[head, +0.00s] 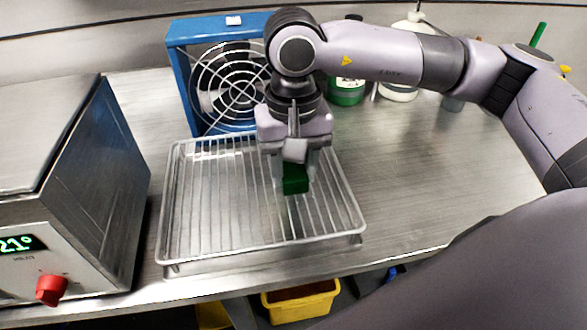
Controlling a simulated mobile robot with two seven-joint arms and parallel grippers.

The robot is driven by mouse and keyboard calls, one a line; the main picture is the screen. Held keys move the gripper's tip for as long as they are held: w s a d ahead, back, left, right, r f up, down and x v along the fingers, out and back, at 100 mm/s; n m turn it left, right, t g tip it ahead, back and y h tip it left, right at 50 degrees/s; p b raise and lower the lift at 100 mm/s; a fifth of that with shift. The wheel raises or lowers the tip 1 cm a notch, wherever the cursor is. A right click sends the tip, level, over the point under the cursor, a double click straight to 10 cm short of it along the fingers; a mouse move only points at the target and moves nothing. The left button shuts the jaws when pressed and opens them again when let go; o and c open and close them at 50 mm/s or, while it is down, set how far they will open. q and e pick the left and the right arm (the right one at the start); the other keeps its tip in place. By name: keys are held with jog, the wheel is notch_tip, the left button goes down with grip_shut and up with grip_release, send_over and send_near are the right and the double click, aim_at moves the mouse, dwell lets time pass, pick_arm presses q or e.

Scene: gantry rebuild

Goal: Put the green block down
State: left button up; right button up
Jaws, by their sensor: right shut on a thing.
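A green block (294,182) is held in my right gripper (292,172), whose arm comes in from the right. The gripper points down and its jaws are shut on the block. The block is over the right half of a wire cooling rack (215,240) that stands on the steel bench. I cannot tell whether the block touches the rack wires or hangs just above them. The upper part of the block is hidden by the gripper. My left gripper is not in view.
A blue-framed fan (181,62) stands behind the rack. A metal box with a display and red knob (51,290) stands at left. A green-labelled bottle (346,91) and a white bottle (399,92) stand at the back. A yellow bin (300,306) is below the bench edge.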

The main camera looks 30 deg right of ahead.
aim_at(294, 172)
jog(key=shift+f, duration=0.55)
jog(key=shift+f, duration=0.15)
jog(key=o, duration=1.2)
notch_tip(294, 172, up, 12)
jog(key=shift+r+b, duration=0.2)
jog(key=shift+b, duration=0.25)
jog(key=shift+s, duration=0.1)
